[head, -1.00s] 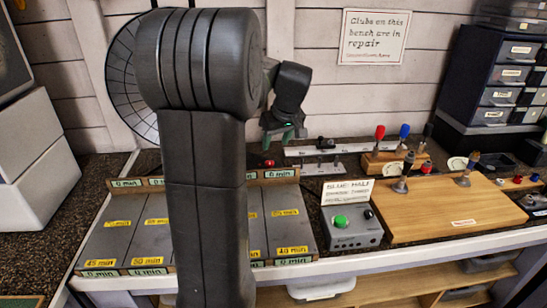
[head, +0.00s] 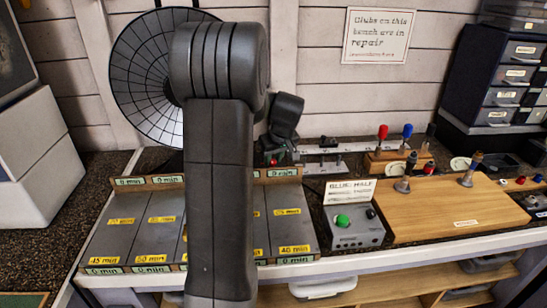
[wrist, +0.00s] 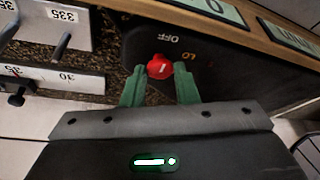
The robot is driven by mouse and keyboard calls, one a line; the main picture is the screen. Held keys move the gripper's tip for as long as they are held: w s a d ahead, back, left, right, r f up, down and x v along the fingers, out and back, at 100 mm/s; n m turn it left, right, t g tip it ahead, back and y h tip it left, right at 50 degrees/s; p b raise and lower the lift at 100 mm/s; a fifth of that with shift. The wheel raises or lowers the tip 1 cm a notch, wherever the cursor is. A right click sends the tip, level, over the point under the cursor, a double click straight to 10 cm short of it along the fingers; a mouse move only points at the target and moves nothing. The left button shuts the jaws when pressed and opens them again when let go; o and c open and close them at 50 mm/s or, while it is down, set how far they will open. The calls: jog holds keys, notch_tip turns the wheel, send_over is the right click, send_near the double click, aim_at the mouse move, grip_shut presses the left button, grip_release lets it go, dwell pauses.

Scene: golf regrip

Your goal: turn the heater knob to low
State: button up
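The red heater knob (wrist: 160,67) has a white mark and sits on a dark panel (wrist: 215,72) in the wrist view. Upside-down "OFF" is printed beyond it and "LO" to its upper right. The white mark points roughly toward the OFF side. My gripper (wrist: 161,74) is open, with its green fingertips on either side of the knob; I cannot tell whether they touch it. In the head view the knob (head: 273,162) is a small red spot, and my arm hides much of the gripper. A round, dark-ribbed dish (head: 145,75) stands behind my arm.
A timed board (head: 120,225) with "min" labels lies below my arm. A grey box (head: 355,236) with a green button and a wooden board (head: 450,212) are to the right. Numbered metal pieces (wrist: 62,25) stand left of the knob in the wrist view.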

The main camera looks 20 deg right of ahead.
jog(key=c, duration=0.4)
jog(key=shift+m, duration=0.4)
jog(key=m, duration=0.1)
jog(key=m+h+b, duration=0.1)
jog(key=m, duration=0.1)
jog(key=m+h, duration=0.1)
jog(key=m, duration=0.1)
jog(key=shift+w+a, duration=0.1)
jog(key=shift+a, duration=0.2)
jog(key=m+b, duration=0.1)
jog(key=m, duration=0.1)
jog(key=m+h, duration=0.1)
jog(key=shift+a+m+g+h+b, duration=0.1)
jog(key=shift+m+g+h+b, duration=0.2)
jog(key=shift+m+g+b, duration=0.1)
jog(key=shift+w+m+g+h+b, duration=0.1)
jog(key=shift+m+g+h+b, duration=0.2)
jog(key=shift+m+b, duration=0.55)
jog(key=shift+m, duration=0.35)
